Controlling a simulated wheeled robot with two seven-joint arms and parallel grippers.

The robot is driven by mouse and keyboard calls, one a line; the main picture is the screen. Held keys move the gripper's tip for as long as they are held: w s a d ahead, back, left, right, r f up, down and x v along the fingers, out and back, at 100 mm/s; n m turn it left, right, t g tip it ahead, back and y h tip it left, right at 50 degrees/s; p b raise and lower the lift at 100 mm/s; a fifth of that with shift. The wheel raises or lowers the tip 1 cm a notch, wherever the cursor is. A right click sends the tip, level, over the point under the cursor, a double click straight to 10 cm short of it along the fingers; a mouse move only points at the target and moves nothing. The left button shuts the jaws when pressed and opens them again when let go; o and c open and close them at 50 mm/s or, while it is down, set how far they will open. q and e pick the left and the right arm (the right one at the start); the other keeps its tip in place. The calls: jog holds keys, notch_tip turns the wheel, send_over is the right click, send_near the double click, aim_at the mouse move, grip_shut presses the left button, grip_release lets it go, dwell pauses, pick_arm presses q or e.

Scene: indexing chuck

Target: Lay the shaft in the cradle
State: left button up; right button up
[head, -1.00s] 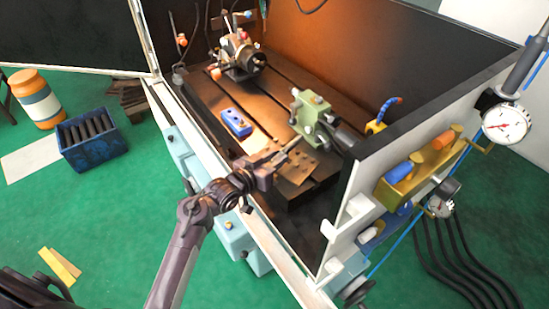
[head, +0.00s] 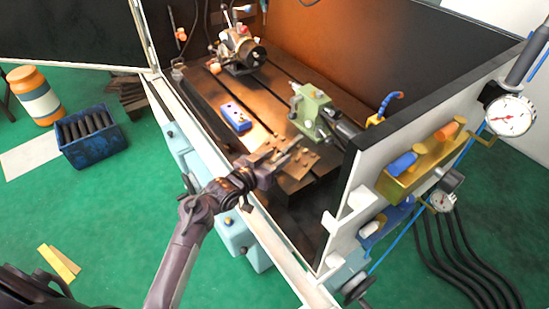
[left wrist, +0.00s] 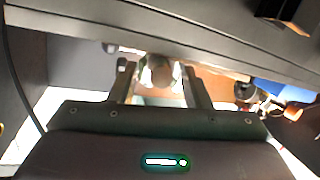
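My left gripper (head: 297,151) reaches over the machine's front wall, above the near end of the slotted bed. In the left wrist view its two fingers (left wrist: 163,88) stand apart. A round tan shape (left wrist: 162,74) shows between them, but I see no finger closed on it. In the head view the gripper is just in front of the green tailstock (head: 315,112). A grey-black chuck (head: 243,52) stands at the bed's far end. I cannot make out a separate shaft or cradle for certain; dark round bars (head: 88,127) lie in a blue crate. My right gripper is out of view.
A blue block (head: 236,117) sits on the slotted bed (head: 208,90) between chuck and tailstock. The blue crate (head: 90,152) stands on the green floor at left, near an orange-and-white drum (head: 36,95). A dial gauge (head: 511,116) and a brass holder (head: 425,168) are on the right wall.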

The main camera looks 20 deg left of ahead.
pick_arm(q)
jog(key=shift+o, duration=0.8)
jog(key=shift+s+a+f, duration=0.15)
jog(key=shift+s+f, duration=0.05)
jog(key=shift+s, duration=0.1)
jog(key=b+v, duration=0.1)
jog(key=v, duration=0.6)
jog(key=shift+r, duration=0.2)
